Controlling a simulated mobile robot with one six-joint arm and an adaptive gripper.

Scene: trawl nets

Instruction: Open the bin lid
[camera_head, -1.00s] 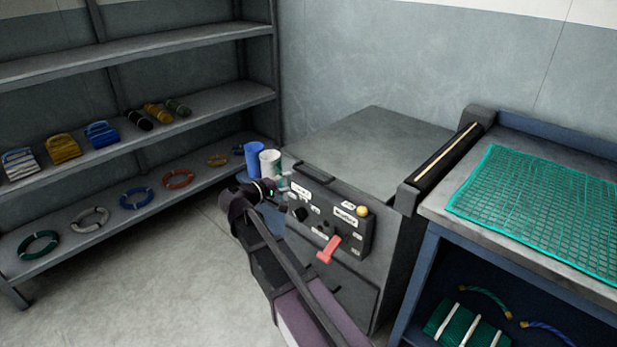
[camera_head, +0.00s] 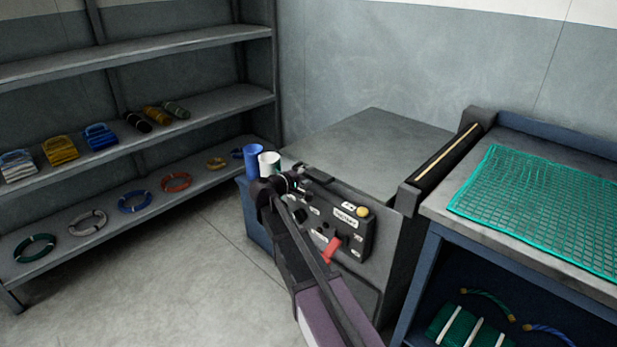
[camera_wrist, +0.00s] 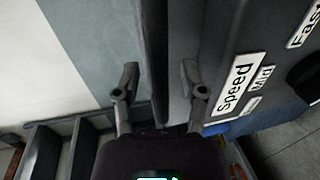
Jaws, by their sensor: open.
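The bin (camera_head: 362,292) is a grey box with a flat grey lid (camera_head: 385,145) on top, lying closed. The dark handle at the lid's front left edge is mostly hidden behind my gripper (camera_head: 318,175) in the head view. My gripper is at that front edge, just above the control panel (camera_head: 328,222). In the wrist view my gripper (camera_wrist: 159,78) is open, one finger on each side of a dark upright strip at the lid's edge. I cannot tell whether the fingers touch it.
The panel carries a red lever (camera_head: 332,249), a yellow button (camera_head: 362,211) and white labels, one reading "Speed" (camera_wrist: 235,84). A blue cup (camera_head: 252,158) and a white cup (camera_head: 269,163) stand left of the bin. A bench with green net (camera_head: 540,205) is at right, shelves (camera_head: 215,98) at left.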

